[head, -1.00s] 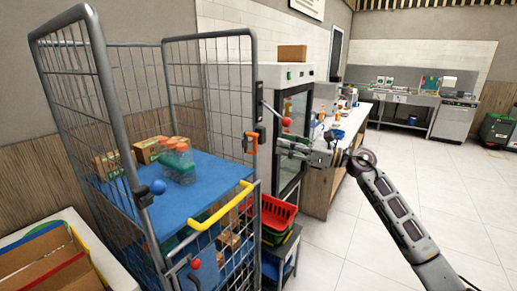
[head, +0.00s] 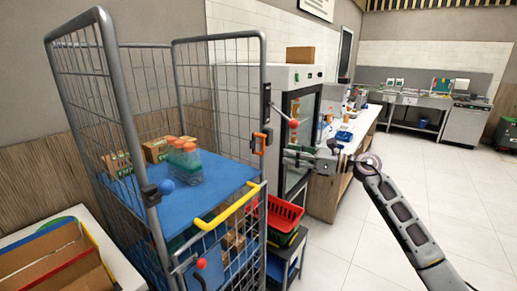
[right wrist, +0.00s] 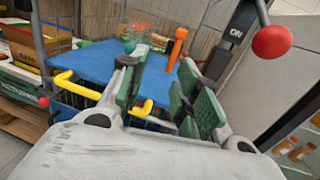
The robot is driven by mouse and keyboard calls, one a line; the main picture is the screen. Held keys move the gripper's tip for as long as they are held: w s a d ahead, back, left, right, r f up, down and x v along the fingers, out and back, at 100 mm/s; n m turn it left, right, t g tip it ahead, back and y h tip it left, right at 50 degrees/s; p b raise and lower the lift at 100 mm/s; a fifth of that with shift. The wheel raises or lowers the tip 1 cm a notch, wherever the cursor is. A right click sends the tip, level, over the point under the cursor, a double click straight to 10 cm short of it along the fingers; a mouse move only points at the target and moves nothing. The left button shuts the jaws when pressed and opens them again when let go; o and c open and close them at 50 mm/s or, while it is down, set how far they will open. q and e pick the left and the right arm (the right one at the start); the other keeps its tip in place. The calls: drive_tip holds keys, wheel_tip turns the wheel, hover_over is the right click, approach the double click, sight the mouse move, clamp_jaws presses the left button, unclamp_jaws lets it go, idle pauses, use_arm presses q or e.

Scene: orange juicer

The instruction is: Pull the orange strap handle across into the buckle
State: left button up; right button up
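The orange strap handle (head: 259,143) hangs at the right front post of the roll cage, beside a black fitting. In the right wrist view the orange handle (right wrist: 177,47) stands beyond my fingertips, apart from them. My right gripper (head: 287,156) is just right of the handle. Its green-padded fingers are spread with nothing between them, as the right wrist view shows (right wrist: 160,78). A dark fitting (head: 150,195) beside a blue ball, on the left front post, may be the buckle; its slot is too small to make out. My left gripper is out of view.
A lever with a red ball (head: 294,124) sticks out close above my right gripper. A yellow bar (head: 226,208) crosses the cage front. Bottles (head: 185,160) stand on the blue shelf (head: 190,207). Red baskets (head: 283,213) are below; open floor lies right.

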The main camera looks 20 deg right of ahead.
drive_tip(key=shift+p+x, duration=1.75)
drive_tip(key=shift+x, duration=4.8)
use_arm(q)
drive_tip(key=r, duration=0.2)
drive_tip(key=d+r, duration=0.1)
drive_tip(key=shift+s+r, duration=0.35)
use_arm(e)
drive_tip(key=shift+s, duration=0.1)
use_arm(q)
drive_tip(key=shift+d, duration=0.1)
use_arm(e)
drive_tip(key=shift+s+d, duration=0.1)
drive_tip(key=shift+d, duration=0.05)
drive_tip(key=shift+c, duration=0.4)
clamp_jaws()
